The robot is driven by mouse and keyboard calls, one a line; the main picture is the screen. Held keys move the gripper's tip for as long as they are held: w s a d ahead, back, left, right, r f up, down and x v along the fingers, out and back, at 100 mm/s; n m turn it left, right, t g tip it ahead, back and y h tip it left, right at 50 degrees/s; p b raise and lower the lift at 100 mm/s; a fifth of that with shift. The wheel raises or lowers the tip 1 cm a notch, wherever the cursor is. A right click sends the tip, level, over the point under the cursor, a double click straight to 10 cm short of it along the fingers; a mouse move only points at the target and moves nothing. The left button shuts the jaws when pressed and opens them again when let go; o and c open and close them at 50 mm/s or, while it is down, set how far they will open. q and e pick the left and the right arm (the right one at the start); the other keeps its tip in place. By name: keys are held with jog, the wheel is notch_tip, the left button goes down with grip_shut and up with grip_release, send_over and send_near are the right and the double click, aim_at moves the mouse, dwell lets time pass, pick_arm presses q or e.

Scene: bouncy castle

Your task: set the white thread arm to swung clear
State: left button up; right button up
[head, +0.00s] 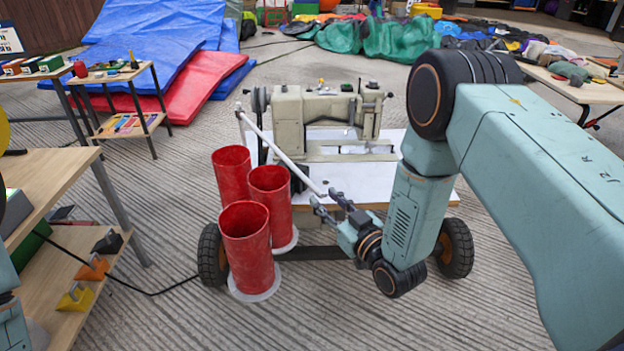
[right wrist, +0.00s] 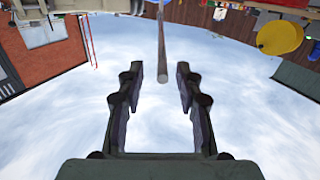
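The white thread arm (head: 280,150) is a thin pale rod on the beige sewing machine (head: 290,110). It runs from the machine's upper left down towards the front right, over the white table top (head: 350,182). My right gripper (head: 324,198) is at the rod's near, lower end. In the right wrist view the gripper (right wrist: 160,74) is open, with the rod (right wrist: 162,42) ending between or just beyond the fingertips. Gaps show on both sides of it, and no grip is visible. My left gripper is not in view.
Three red tubes (head: 246,247) stand close to the left of the rod and gripper. The machine's table has black wheels (head: 457,247). A wooden workbench (head: 45,185) is at the left, with a black cable on the floor. Clear ribbed floor lies in front.

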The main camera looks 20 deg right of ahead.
aim_at(308, 180)
jog(key=x, duration=0.2)
jog(key=b+x, duration=0.1)
jog(key=x, duration=0.1)
jog(key=b+x, duration=0.1)
jog(key=x, duration=0.1)
jog(key=shift+w+a+r, duration=0.2)
jog(key=shift+a+r, duration=0.05)
jog(key=shift+w+a+r+b, duration=0.1)
jog(key=shift+w+b, duration=0.2)
jog(key=shift+w, duration=0.3)
jog(key=shift+c, duration=0.5)
grip_shut()
